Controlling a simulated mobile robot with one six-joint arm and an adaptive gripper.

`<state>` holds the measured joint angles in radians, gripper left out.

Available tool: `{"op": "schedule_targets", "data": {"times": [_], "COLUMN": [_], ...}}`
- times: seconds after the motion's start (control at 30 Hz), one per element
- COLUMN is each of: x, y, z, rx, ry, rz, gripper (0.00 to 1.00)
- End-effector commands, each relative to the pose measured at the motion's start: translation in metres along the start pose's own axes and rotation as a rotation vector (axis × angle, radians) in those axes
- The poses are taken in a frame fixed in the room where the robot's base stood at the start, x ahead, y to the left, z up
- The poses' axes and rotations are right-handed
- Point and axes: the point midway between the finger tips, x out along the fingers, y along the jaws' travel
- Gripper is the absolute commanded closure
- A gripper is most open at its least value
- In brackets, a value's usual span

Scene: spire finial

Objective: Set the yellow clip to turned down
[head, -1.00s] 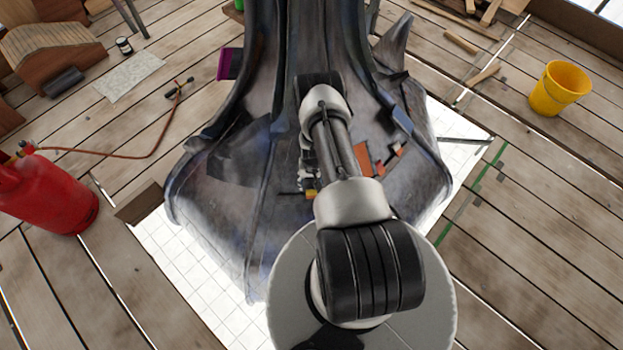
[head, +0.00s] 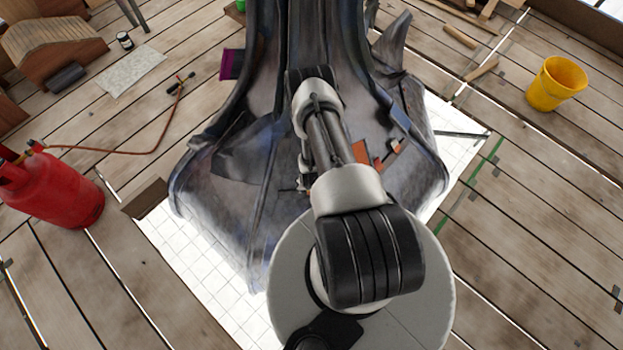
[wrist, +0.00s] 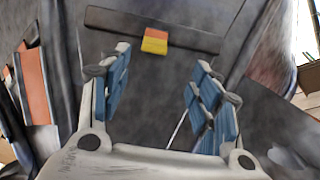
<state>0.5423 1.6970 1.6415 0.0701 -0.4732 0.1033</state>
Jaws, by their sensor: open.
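The yellow clip (wrist: 154,45) shows in the wrist view as a small block, yellow on its lower part and orange-red on its upper part. It sits on a dark flat strip (wrist: 110,22) against the grey metal spire surface. I cannot tell which way it is turned. My gripper (wrist: 162,60) is open and empty. Its two blue-padded fingers point toward the strip, with the clip beyond the gap between the fingertips and apart from them. In the head view my arm hides the clip and most of the gripper.
The dark spire (head: 232,222) stands on a white tiled sheet (head: 215,300). Orange patches (head: 361,152) lie on its right face, and an orange piece (wrist: 34,85) shows left in the wrist view. A red gas cylinder (head: 55,190) stands left, a yellow bucket (head: 556,84) right.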

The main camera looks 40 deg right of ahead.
Motion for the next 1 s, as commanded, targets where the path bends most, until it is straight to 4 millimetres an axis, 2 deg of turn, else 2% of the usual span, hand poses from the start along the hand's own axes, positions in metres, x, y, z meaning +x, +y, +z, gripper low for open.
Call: {"op": "schedule_targets", "data": {"times": [0.03,0.13,0.23,0.33,0.47,1.0], "x": [-0.015,-0.026,-0.029,-0.020,0.002,0.117], "y": [0.002,0.004,0.006,0.006,0.007,0.008], "z": [0.008,0.015,0.017,0.017,0.015,0.002], "rx": [-0.002,-0.006,-0.008,-0.008,-0.008,-0.007], "ry": [0.025,0.080,0.110,0.118,0.119,0.117], "rz": [0.004,0.009,0.013,0.013,0.013,0.012], "gripper": [0.43,0.43,0.43,0.43,0.43,0.43]}}
